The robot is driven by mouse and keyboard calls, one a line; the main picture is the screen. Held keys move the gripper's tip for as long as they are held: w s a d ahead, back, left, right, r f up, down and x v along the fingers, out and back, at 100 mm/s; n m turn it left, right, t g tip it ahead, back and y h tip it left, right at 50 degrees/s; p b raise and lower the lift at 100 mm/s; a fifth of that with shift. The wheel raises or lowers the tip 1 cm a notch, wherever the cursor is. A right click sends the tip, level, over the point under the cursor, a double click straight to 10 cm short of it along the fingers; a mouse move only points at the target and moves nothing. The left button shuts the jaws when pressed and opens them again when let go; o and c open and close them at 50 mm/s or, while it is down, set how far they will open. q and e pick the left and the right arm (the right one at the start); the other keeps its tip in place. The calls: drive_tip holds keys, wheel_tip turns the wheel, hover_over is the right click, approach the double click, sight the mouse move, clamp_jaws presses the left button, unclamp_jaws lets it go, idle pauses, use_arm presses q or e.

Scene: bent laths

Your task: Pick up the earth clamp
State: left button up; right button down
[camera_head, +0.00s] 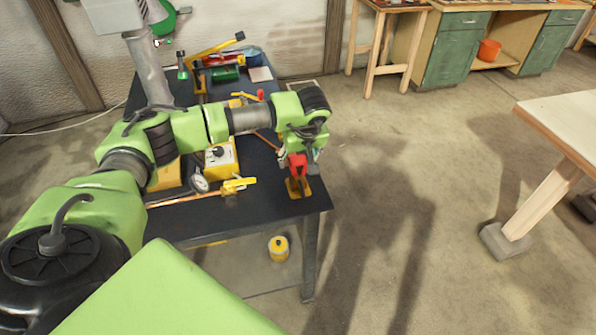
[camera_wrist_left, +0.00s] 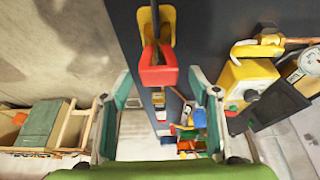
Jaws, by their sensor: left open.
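A red and yellow piece, which looks like the earth clamp (camera_head: 298,186), stands at the front right corner of the dark table. In the left wrist view the earth clamp (camera_wrist_left: 157,74) shows its red end close to the camera, with a dark part and a yellow base behind it. My left gripper (camera_head: 298,160) is right at the clamp's red upper part. Its teal fingers (camera_wrist_left: 162,92) are spread apart, with the red end between and just beyond them; I see no contact. The head view hides part of the clamp behind the fingers. My right gripper is not visible.
On the dark table (camera_head: 190,228), a yellow clamp-like tool on a copper rod (camera_head: 238,185), a gauge (camera_head: 200,182) and a yellow box (camera_head: 222,160) lie left of the gripper. A yellow canister (camera_head: 279,248) stands below.

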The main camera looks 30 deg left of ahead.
use_arm(q)
drive_tip(key=shift+x, duration=1.05)
drive_tip(key=shift+d, duration=0.1)
drive_tip(key=c, duration=1.3)
clamp_jaws()
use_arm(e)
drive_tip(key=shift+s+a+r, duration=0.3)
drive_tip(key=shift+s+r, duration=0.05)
use_arm(q)
drive_tip(key=shift+w, duration=0.1)
drive_tip(key=shift+r, duration=0.1)
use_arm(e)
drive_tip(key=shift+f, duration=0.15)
